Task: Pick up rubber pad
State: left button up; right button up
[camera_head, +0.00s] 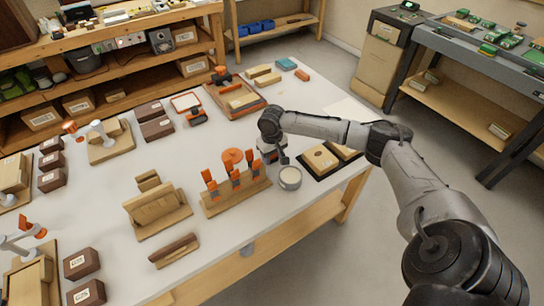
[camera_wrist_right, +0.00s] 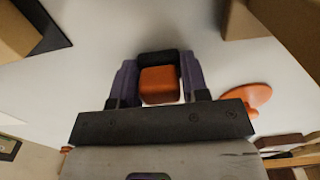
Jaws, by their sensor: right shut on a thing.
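My right gripper (camera_head: 272,155) is above the white table, just behind the small round grey container (camera_head: 290,178). In the right wrist view, its two fingers (camera_wrist_right: 159,68) are shut on an orange block-like piece, which I take to be the rubber pad (camera_wrist_right: 159,88). A dark edge shows around the pad's far side. In the head view the pad is mostly hidden by the gripper, and I cannot tell whether it touches the table. My left gripper is not in view.
A wooden stand with orange-handled tools (camera_head: 236,193) is left of the gripper. A dark tray with tan boxes (camera_head: 322,160) is close on the right. A slotted wooden rack (camera_head: 157,208) stands further left. Bare tabletop (camera_head: 215,140) lies left of the gripper.

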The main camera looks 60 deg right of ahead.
jog(key=shift+r, duration=0.5)
notch_tip(320, 180, up, 4)
jog(key=shift+f+p, duration=0.2)
jog(key=shift+p, duration=0.9)
jog(key=s+d+r+p, duration=0.2)
jog(key=s+r, duration=0.4)
jog(key=s, duration=0.5)
jog(key=shift+s+d+r+p, duration=0.15)
jog(key=shift+d+r+p, duration=0.1)
jog(key=shift+p, duration=0.5)
